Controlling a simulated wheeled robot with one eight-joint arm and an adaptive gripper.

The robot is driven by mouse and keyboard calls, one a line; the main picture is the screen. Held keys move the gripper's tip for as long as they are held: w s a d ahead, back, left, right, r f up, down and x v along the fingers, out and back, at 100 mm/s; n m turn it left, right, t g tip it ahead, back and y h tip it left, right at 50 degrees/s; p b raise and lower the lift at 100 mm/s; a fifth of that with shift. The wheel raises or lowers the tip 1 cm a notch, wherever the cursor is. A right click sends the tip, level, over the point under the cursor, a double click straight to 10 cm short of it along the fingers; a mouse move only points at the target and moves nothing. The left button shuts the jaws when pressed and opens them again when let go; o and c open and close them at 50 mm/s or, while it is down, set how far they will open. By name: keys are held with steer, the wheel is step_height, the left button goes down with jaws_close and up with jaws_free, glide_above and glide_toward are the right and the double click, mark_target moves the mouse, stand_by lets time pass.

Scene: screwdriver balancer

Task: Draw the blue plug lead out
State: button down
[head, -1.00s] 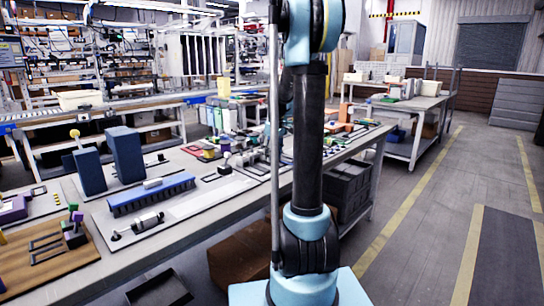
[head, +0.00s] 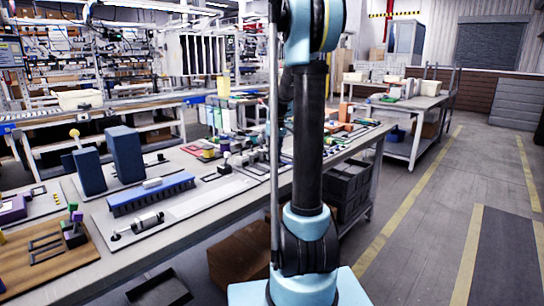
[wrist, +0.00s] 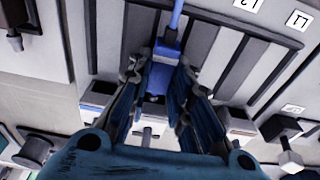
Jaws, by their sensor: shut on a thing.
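A blue plug (wrist: 160,78) with a blue lead (wrist: 176,16) running up from it shows in the middle of the wrist view. My gripper (wrist: 161,64) has a finger on each side of the plug and is shut on it. The plug's lower end lies between the fingers above a row of small sockets; I cannot tell whether it is still seated. In the head view my arm stands in front of the far bench, and my gripper and the plug cannot be made out.
A grey panel with dark slots (wrist: 245,68) carries white labels, L2 (wrist: 245,4) and L1 (wrist: 298,19). A black switch with a pale lever (wrist: 283,135) sits at right, a dark knob (wrist: 36,148) at left. The long workbench (head: 120,262) holds several fixtures; the floor at right is clear.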

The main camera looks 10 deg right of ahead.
mark_target(279, 163)
steer(key=shift+s+d, duration=0.55)
steer(key=shift+s, duration=0.25)
stand_by(0.4)
steer(key=c, duration=1.4)
jaws_free()
steer(key=shift+o, duration=0.2)
step_height(279, 163, up, 12)
steer(key=s, duration=0.1)
steer(key=shift+d, duration=0.4)
steer(key=shift+f, duration=0.1)
